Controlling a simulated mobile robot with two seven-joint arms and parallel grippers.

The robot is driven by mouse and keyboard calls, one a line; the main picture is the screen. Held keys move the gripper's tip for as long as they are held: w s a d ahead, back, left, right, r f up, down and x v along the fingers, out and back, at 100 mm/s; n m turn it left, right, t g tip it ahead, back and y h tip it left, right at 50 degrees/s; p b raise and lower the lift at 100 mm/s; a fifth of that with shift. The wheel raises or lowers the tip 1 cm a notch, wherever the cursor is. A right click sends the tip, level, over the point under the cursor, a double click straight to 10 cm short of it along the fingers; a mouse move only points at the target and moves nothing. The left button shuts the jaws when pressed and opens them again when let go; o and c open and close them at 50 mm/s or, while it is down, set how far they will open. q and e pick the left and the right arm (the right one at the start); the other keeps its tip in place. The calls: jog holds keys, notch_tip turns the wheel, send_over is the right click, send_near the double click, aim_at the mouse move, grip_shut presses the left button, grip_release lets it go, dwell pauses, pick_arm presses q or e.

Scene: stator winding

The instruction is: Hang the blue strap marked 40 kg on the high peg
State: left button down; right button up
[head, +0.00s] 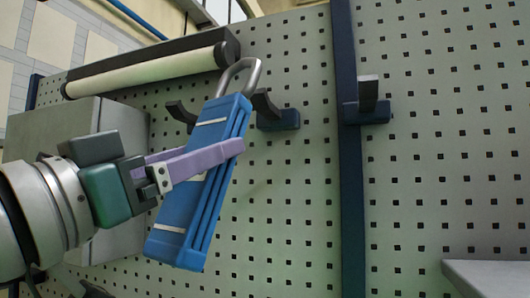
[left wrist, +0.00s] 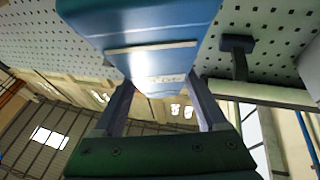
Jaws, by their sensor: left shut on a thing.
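The blue strap (head: 222,125) is a folded, thick bundle with white bands and a grey metal loop (head: 240,72) at its top. It is tilted, top to the right, in front of the pegboard. My left gripper (head: 236,150) is shut on its middle, with lilac fingers either side. In the left wrist view the strap (left wrist: 140,25) fills the top, and its white label is too blurred to read. A dark hooked peg on a blue base (head: 280,119) is just right of the loop; another peg (head: 368,105) is on the blue post. I cannot tell which is the high peg.
The perforated pegboard (head: 440,190) fills the background, with a vertical blue post (head: 350,200). A pale roll (head: 150,73) is mounted at upper left, close to the loop. A grey box (head: 75,130) is behind my left arm. A grey ledge (head: 490,275) juts in at lower right.

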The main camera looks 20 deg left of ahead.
pick_arm(q)
jog(key=w+f+b, duration=0.2)
jog(key=w+b, duration=0.1)
jog(key=w, duration=0.9)
jog(key=shift+d+b, duration=0.2)
jog(key=shift+b, duration=0.2)
dwell(0.6)
jog(key=shift+w+f, duration=0.1)
jog(key=shift+w, duration=0.05)
dwell(0.4)
